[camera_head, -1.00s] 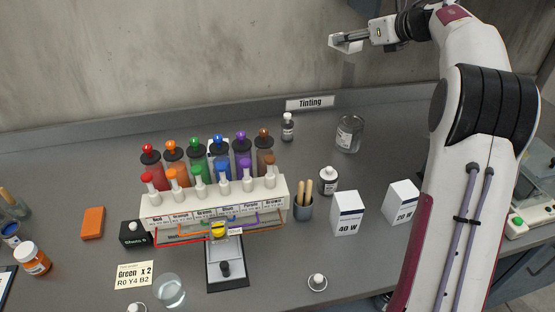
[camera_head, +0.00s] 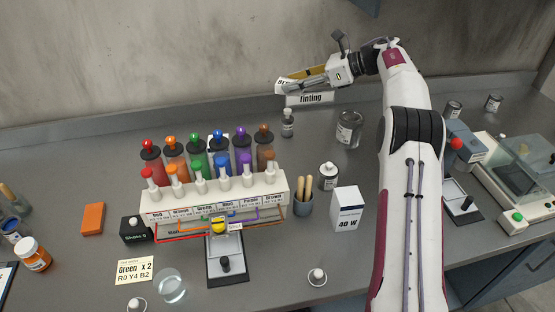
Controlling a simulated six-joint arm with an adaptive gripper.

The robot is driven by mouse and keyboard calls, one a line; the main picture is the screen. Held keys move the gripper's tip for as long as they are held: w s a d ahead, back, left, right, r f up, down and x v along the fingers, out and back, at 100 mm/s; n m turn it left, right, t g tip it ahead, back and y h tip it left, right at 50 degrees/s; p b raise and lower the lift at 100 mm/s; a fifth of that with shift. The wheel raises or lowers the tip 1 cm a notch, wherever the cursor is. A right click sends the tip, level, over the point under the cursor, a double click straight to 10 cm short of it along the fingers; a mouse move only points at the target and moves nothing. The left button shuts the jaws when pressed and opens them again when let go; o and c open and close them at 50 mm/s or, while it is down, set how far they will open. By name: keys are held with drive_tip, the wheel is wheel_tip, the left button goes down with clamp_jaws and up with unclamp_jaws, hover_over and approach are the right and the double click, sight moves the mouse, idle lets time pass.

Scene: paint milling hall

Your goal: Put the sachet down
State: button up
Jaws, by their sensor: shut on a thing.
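My gripper (camera_head: 326,73) is raised high at the back of the bench, in front of the grey wall. It is shut on the sachet (camera_head: 303,79), which sticks out to the left of the fingers. The sachet looks yellow-brown with a pale, lettered end, and it is tilted. It appears above and partly in front of the Tinting sign (camera_head: 310,99), clear of the bench top. The fingertips are too small to make out in detail.
A rack (camera_head: 215,198) of coloured bottles stands at centre left. A small bottle (camera_head: 288,124), a glass jar (camera_head: 349,130), a 40 W box (camera_head: 346,209) and a cup with sticks (camera_head: 303,203) stand to its right. A balance (camera_head: 520,175) is at far right. Bare bench (camera_head: 70,170) lies left.

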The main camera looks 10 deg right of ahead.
drive_tip(key=s+a+f+n+g, duration=0.1)
drive_tip(key=s+a+f+g, duration=0.1)
drive_tip(key=f, duration=0.4)
drive_tip(key=s+a+f+n+g+y, duration=0.1)
drive_tip(key=s+a+f+n, duration=0.1)
drive_tip(key=f, duration=0.4)
drive_tip(key=shift+a+n+g, duration=0.25)
drive_tip(key=shift+n+g, duration=0.05)
drive_tip(key=shift+g, duration=0.1)
drive_tip(key=shift+f, duration=0.15)
hover_over(283, 159)
drive_tip(key=shift+a+f, duration=0.2)
drive_tip(key=shift+f, duration=2.25)
drive_tip(key=shift+f, duration=2.3)
drive_tip(key=shift+f, duration=0.15)
drive_tip(key=o, duration=1.2)
drive_tip(key=shift+c, duration=0.2)
drive_tip(key=shift+f, duration=0.1)
drive_tip(key=shift+d, duration=0.1)
